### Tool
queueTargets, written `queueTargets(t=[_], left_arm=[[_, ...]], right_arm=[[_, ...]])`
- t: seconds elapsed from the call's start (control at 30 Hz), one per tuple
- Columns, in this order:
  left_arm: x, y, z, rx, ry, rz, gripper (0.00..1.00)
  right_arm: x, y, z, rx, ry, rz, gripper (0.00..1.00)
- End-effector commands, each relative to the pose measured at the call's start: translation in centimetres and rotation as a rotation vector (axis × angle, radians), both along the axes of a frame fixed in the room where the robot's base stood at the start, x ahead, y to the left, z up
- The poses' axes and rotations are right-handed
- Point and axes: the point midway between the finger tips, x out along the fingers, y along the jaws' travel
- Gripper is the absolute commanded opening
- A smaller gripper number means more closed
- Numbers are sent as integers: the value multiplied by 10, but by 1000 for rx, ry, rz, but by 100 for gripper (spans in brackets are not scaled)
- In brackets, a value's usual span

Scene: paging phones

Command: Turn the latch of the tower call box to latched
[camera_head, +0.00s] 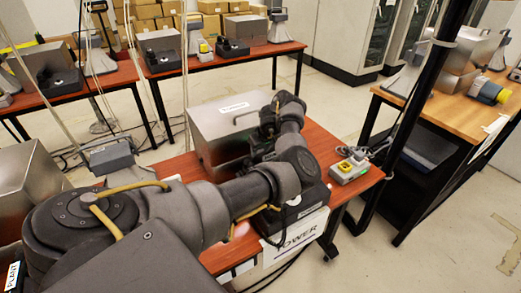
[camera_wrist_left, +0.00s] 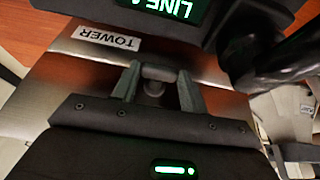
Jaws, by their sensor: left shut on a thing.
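The tower call box is a brushed steel box (camera_head: 208,128) on the red-brown table, with a small label on top. In the left wrist view its steel face (camera_wrist_left: 70,75) carries a TOWER label (camera_wrist_left: 108,38). My left gripper (camera_head: 258,153) is at the box's near right side, its fingertips mostly hidden by my arm in the head view. In the left wrist view the fingers (camera_wrist_left: 157,88) are shut on a small grey latch (camera_wrist_left: 158,73), one finger on each side. The latch's turned position is hard to tell. My right gripper is not in view.
A black phone base (camera_head: 303,202) sits below my wrist; its green LINE display (camera_wrist_left: 168,10) is close to the gripper. A TOWER sign (camera_head: 298,232) hangs at the table's front. Other tables stand behind.

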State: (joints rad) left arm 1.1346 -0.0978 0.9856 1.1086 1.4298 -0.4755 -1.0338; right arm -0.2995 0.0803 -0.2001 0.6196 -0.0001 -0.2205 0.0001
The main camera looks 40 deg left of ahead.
Motion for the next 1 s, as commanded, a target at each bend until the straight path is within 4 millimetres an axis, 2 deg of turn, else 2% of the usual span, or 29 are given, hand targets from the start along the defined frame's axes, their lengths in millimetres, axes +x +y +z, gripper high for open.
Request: queueTargets(t=[0.1, 0.2, 0.37, 0.63, 0.67, 0.8, 0.83, 1.0], left_arm=[[-3, 0, 4, -24, -72, 1, 21], [-5, 0, 3, -45, -145, 2, 21], [-6, 1, 0, -66, -216, -1, 21], [-6, 1, -1, -68, -222, -2, 21], [-6, 1, -1, -68, -222, -2, 45], [-6, 1, -1, -68, -222, -2, 63], [-6, 1, -1, -68, -222, -2, 66], [-6, 1, -1, -66, -221, -2, 66]], right_arm=[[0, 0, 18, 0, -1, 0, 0], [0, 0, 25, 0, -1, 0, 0], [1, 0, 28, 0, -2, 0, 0], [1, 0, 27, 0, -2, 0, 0], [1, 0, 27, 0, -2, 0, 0], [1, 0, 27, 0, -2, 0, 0], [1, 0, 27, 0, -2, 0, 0], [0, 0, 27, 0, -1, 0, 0]])
